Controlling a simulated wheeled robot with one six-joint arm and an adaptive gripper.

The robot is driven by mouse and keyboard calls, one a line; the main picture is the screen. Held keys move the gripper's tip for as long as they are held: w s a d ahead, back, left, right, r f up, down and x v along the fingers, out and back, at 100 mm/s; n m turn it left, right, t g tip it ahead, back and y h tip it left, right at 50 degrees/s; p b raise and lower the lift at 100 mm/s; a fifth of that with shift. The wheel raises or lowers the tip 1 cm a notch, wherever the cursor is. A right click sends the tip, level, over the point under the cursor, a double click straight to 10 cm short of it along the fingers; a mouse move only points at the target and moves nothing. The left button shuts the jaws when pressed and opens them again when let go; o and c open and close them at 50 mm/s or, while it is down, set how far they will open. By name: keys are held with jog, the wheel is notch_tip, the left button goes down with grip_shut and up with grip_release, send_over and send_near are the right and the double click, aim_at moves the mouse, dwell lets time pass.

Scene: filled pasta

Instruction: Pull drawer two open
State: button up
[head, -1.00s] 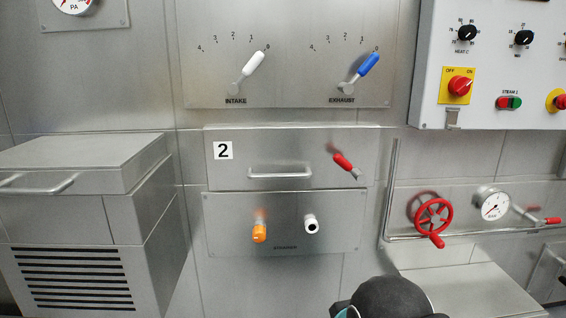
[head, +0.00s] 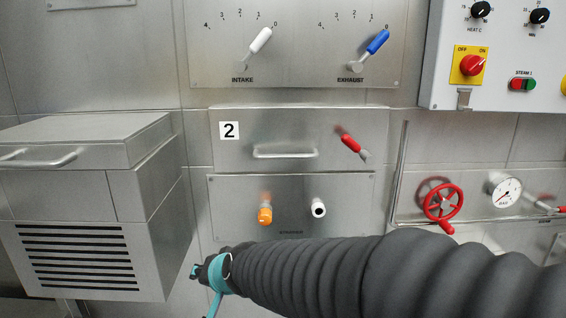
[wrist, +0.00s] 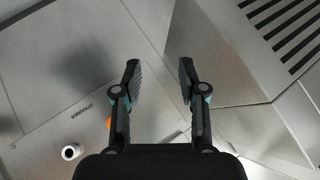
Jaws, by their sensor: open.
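Drawer two (head: 230,160) is a steel drawer front in the head view, marked with a black 2 on a white label (head: 229,130). It sits flush in the wall and looks shut. Its bar handle (head: 285,153) runs across the middle, and a red-gripped lever (head: 352,145) slants on its right side. My gripper (wrist: 159,72) is open and empty in the wrist view, its two fingers apart. In the head view it is below and left of the handle, mostly hidden behind my arm's end. The handle is not seen in the wrist view.
A vented steel cabinet (head: 160,235) juts out on the left. A red valve wheel (head: 441,203) and gauge (head: 505,190) are on the right.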

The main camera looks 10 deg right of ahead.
jog(key=w+a+r+m+t+h, duration=0.1)
jog(key=w+r+m+t, duration=0.2)
jog(key=w+m+t, duration=0.4)
jog(key=m+t+h, duration=0.1)
jog(key=m+h, duration=1.3)
jog(key=m, duration=0.1)
send_near(286, 159)
jog(key=x, duration=1.1)
jog(key=shift+r+p, duration=0.1)
jog(key=shift+p, duration=0.2)
grip_shut()
